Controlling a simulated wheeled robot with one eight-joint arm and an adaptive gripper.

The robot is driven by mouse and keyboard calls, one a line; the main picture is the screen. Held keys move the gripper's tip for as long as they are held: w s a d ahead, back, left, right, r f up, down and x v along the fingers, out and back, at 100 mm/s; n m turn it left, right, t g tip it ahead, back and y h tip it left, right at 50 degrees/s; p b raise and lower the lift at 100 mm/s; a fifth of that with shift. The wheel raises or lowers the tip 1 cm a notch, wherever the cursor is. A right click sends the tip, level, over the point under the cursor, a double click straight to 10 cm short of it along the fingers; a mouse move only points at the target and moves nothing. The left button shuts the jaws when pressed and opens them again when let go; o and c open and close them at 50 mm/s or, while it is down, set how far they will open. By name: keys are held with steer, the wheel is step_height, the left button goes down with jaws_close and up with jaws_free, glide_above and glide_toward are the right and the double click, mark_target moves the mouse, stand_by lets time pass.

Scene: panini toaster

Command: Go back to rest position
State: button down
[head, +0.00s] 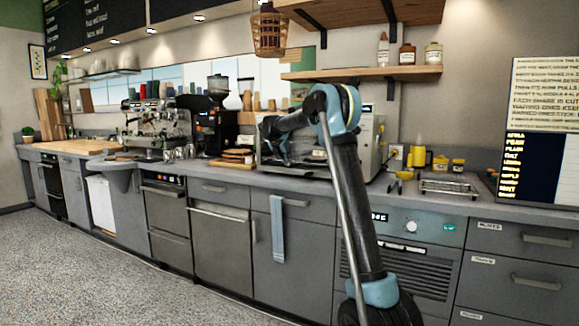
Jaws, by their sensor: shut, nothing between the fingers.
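My arm rises from the bottom right of the head view, bends at a blue and white elbow and reaches left and away over the counter. My gripper (269,128) is at the far end of the dark forearm, small and partly lost against the machine behind it. It is shut and holds nothing. A silver panini toaster (369,135) stands on the counter behind my arm. The arm hides part of its front, and I cannot tell whether the gripper touches it.
The grey counter (400,197) runs across the view. A wire rack (448,187) and yellow containers (419,157) stand right of the arm. Wooden boards (234,160), a coffee grinder and an espresso machine (157,125) stand left. A shelf (362,73) hangs above. The floor at left is clear.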

steer(key=v, duration=0.7)
steer(key=s+d+f+m+g, duration=0.15)
steer(key=s+d+m, duration=0.4)
steer(key=s, duration=0.55)
steer(key=s+d+f+m+g+y, duration=0.1)
steer(key=s+d+f+m, duration=0.2)
steer(key=s+d+m, duration=0.55)
steer(key=s+d+f+m+g, duration=0.15)
steer(key=s+d, duration=0.35)
steer(key=s, duration=0.8)
steer(key=s+d+f+m+g+y, duration=0.1)
steer(key=s+f+m, duration=0.6)
steer(key=s+f, duration=0.5)
steer(key=s+d+f+m+y, duration=0.2)
steer(key=s+f+m, duration=0.6)
steer(key=s, duration=1.1)
step_height(320, 180, down, 4)
steer(key=shift+s+f+g, duration=0.2)
steer(key=shift+s+g, duration=0.2)
steer(key=shift+w+f, duration=0.2)
steer(key=shift+w, duration=0.25)
